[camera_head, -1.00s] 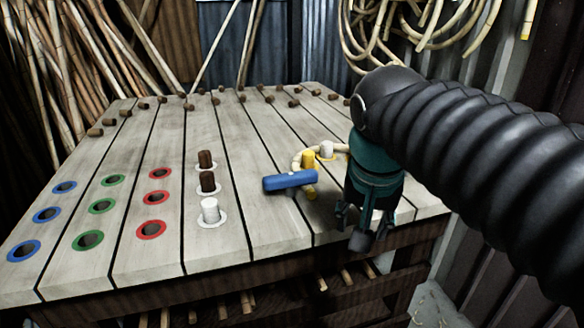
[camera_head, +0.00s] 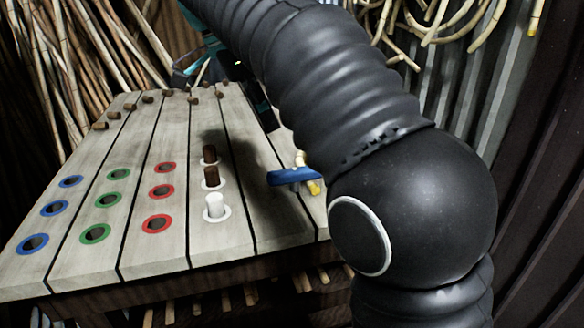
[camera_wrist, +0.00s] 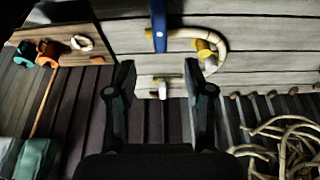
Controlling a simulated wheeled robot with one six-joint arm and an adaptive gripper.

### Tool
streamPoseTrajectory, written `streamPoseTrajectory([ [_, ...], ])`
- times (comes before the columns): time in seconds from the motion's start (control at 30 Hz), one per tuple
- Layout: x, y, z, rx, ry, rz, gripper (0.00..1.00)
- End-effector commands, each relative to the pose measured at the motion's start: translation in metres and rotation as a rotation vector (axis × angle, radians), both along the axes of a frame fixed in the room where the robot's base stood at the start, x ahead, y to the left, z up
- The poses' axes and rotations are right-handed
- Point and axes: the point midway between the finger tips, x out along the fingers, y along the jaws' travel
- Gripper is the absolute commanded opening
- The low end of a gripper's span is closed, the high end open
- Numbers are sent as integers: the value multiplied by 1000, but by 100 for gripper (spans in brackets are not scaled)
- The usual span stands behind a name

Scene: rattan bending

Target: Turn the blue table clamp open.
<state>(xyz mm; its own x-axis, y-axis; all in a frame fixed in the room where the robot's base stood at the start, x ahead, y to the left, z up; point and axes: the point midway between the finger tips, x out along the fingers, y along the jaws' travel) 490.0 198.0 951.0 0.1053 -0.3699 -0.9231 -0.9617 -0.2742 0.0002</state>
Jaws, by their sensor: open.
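The blue table clamp (camera_head: 293,176) is a bar at the right of the slatted table, partly hidden by my arm in the head view. In the wrist view the clamp (camera_wrist: 159,25) runs lengthwise at top centre. A pale curved rattan piece (camera_wrist: 222,48) bends around beside it, near a yellow peg (camera_wrist: 204,49). My gripper (camera_wrist: 160,68) is open and empty, with its two dark fingers apart. In the wrist view its fingertips are below the clamp and not touching it. In the head view the fingers cannot be made out clearly.
The table (camera_head: 80,262) has blue, green and red ringed holes at left. Brown pegs and a white peg (camera_head: 214,206) stand mid-table. Short brown pieces line the far edge. Rattan poles (camera_head: 45,70) lean behind; coils (camera_wrist: 290,140) hang on the corrugated wall.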

Motion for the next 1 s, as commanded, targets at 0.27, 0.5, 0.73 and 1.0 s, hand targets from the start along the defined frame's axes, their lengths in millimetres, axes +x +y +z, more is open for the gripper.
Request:
streamPoseTrajectory([
  [0.27, 4, -19, -47, 0, 2, -1, 52],
  [0.5, 9, -35, -87, 0, 2, -1, 52],
  [0.73, 12, -45, -111, 2, 1, 1, 52],
  [1.0, 13, -48, -118, 2, -1, 2, 52],
])
